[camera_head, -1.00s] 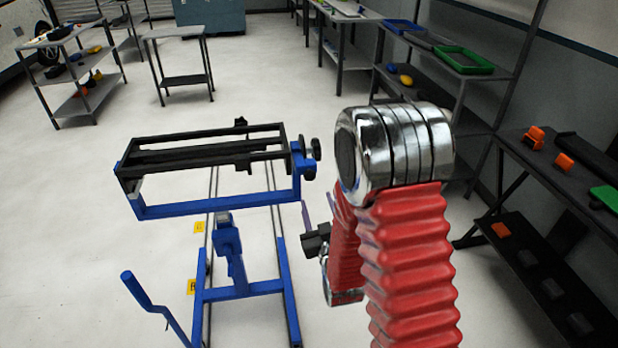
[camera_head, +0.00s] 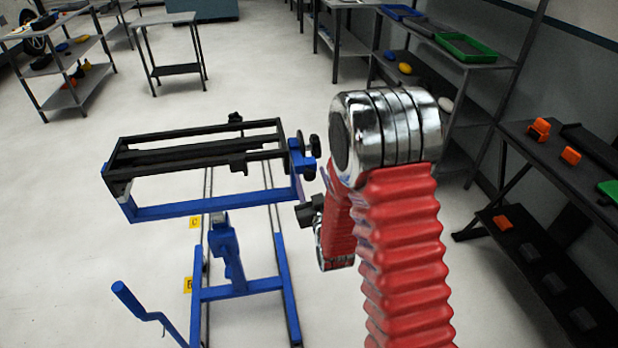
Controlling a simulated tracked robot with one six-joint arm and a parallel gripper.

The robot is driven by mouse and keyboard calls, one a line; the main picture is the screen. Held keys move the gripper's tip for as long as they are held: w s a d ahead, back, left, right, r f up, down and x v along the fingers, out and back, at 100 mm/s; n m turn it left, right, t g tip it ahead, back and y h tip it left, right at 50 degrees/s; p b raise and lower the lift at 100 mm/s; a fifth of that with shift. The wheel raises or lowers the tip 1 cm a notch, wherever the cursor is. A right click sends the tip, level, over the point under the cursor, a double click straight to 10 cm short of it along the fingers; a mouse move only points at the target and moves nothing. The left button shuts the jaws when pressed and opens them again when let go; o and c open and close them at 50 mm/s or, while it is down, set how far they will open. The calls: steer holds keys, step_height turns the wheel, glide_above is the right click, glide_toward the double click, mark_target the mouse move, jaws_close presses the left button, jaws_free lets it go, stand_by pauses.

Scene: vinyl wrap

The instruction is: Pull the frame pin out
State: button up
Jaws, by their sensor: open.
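The blue stand (camera_head: 210,207) carries a black rectangular frame (camera_head: 195,130) on top. At the frame's right end are black round knobs (camera_head: 313,146) on a blue bracket. I cannot tell which of these small parts is the frame pin. My gripper (camera_head: 303,205) is small in view, just below and beside the bracket at the right end. It is open and looks empty. My red-sleeved arm hides part of it, and I cannot tell if its fingers touch the bracket.
Yellow floor markers (camera_head: 195,222) lie by the floor rails. A dark shelf with orange blocks (camera_head: 570,155) stands at right, and a grey table (camera_head: 170,20) behind. Floor left of the stand is clear.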

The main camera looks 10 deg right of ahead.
steer(key=shift+a, duration=0.15)
jaws_close()
stand_by(0.4)
